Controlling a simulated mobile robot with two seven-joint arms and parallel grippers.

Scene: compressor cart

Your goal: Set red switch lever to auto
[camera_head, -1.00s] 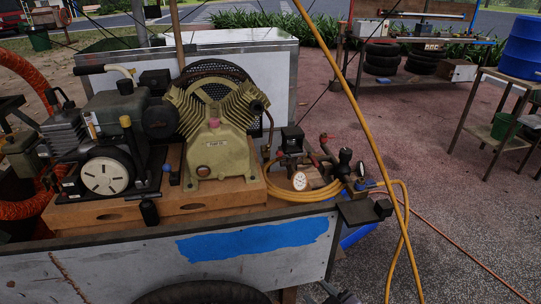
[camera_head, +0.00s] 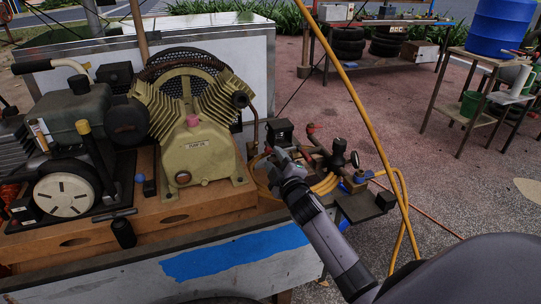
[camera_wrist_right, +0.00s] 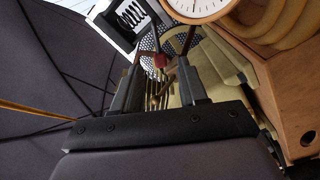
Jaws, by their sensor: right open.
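The black switch box (camera_head: 279,132) stands beside the tan compressor pump (camera_head: 198,155), above the coiled yellow hose. My right gripper (camera_head: 277,158) reaches in from the lower right, with its tips just in front of and below this box. The gripper hides the gauge and part of the fittings in the head view. In the right wrist view my right gripper (camera_wrist_right: 160,60) is open, its two dark fingers apart. My left gripper is not in view.
A white-faced gauge (camera_wrist_right: 197,6) is close above the fingers in the wrist view. A red valve handle (camera_head: 312,127), a black knob (camera_head: 339,146) and a yellow hose (camera_head: 362,110) are right of my gripper. The wooden base (camera_head: 215,200) lies to the left.

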